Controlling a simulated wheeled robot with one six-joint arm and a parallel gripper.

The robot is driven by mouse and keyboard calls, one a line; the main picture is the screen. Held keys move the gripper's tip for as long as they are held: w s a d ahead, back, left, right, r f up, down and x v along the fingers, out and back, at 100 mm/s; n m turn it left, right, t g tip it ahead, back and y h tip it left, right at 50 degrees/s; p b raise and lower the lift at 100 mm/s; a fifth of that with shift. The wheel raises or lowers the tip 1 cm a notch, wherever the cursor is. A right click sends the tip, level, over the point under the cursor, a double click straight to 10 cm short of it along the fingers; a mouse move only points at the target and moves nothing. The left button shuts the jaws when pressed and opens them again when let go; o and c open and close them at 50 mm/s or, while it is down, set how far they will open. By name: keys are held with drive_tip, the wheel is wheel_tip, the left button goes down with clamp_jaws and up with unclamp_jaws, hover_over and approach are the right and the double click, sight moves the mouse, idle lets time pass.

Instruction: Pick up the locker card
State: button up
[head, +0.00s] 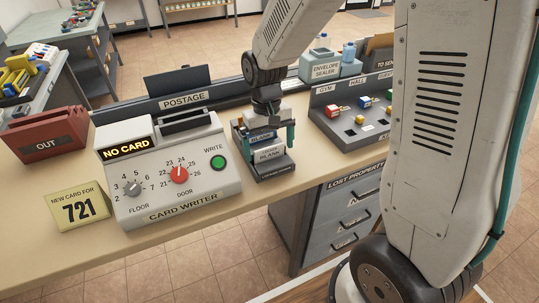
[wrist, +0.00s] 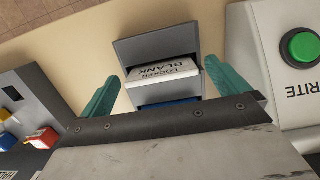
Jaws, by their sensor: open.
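A white locker card (wrist: 163,72) marked "LOCKER BLANK" stands in a grey card holder (wrist: 150,47) in the wrist view. A blue card (wrist: 170,102) shows behind it, nearer my gripper's body. In the head view the holder (head: 276,173) stands on the counter right of the card writer, with the white card (head: 269,154) at its front. My gripper (head: 266,146) is over the holder, open, with one teal finger on each side of the cards. In the wrist view the fingers (wrist: 161,72) are apart from the white card, and nothing is held.
The card writer (head: 165,175), reading "NO CARD", is close on the left. A sorting tray (head: 350,135) with small coloured blocks lies to the right. A "721" sign (head: 80,208) and red OUT tray (head: 45,133) stand at far left. Drawers (head: 340,215) are below the counter.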

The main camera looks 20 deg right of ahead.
drive_tip(key=shift+f, duration=0.5)
drive_tip(key=c, duration=0.9)
